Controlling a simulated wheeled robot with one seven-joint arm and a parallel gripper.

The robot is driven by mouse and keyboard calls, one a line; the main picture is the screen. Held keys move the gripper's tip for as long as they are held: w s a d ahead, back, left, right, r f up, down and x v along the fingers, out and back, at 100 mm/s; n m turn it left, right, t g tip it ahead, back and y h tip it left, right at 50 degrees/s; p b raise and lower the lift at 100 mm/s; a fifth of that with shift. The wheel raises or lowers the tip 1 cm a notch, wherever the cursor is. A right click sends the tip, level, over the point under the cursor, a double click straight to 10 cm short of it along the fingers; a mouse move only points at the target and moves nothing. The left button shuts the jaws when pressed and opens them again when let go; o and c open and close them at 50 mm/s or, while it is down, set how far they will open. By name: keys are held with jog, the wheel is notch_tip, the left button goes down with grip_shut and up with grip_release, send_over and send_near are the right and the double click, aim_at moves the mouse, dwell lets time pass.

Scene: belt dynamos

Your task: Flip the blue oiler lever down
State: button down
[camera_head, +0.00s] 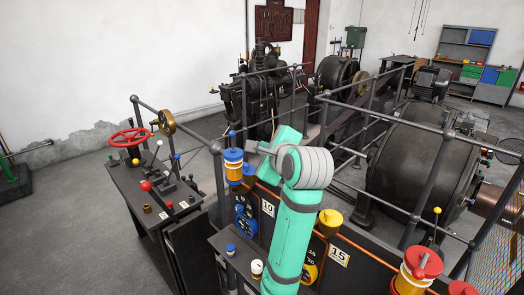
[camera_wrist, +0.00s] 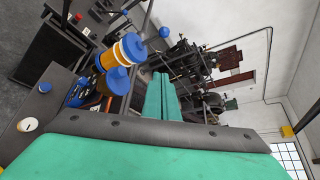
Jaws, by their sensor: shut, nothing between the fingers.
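The blue oiler (camera_head: 233,168) stands on the near rail panel left of my arm, with a blue cap, an orange-amber body and a blue cup below. Its lever with a blue ball knob (camera_head: 232,134) stands upright above the cap. In the wrist view the oiler (camera_wrist: 120,54) lies at the upper left and the blue knob (camera_wrist: 164,32) is at the top middle, beyond my fingers. My gripper (camera_wrist: 160,78) is shut and empty, its teal fingers together. In the head view it is just right of the oiler, partly hidden by my wrist; I see no contact with the lever.
A yellow oiler (camera_head: 330,218) and a red oiler (camera_head: 417,268) stand to the right along the panel. Metal railings (camera_head: 390,122) cross behind my arm. A control desk (camera_head: 160,195) with a red wheel (camera_head: 130,137) stands left. Large dynamos (camera_head: 410,160) stand behind.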

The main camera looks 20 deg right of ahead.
aim_at(232, 140)
jog(key=x, duration=0.3)
jog(key=shift+w+a+f, duration=0.1)
jog(key=shift+w+a, duration=0.2)
jog(key=shift+w+a+r, duration=0.3)
jog(key=shift+a, duration=0.15)
jog(key=shift+w+a+r, duration=0.3)
jog(key=shift+a, duration=0.2)
jog(key=shift+w+a+r, duration=0.35)
jog(key=shift+a, duration=0.2)
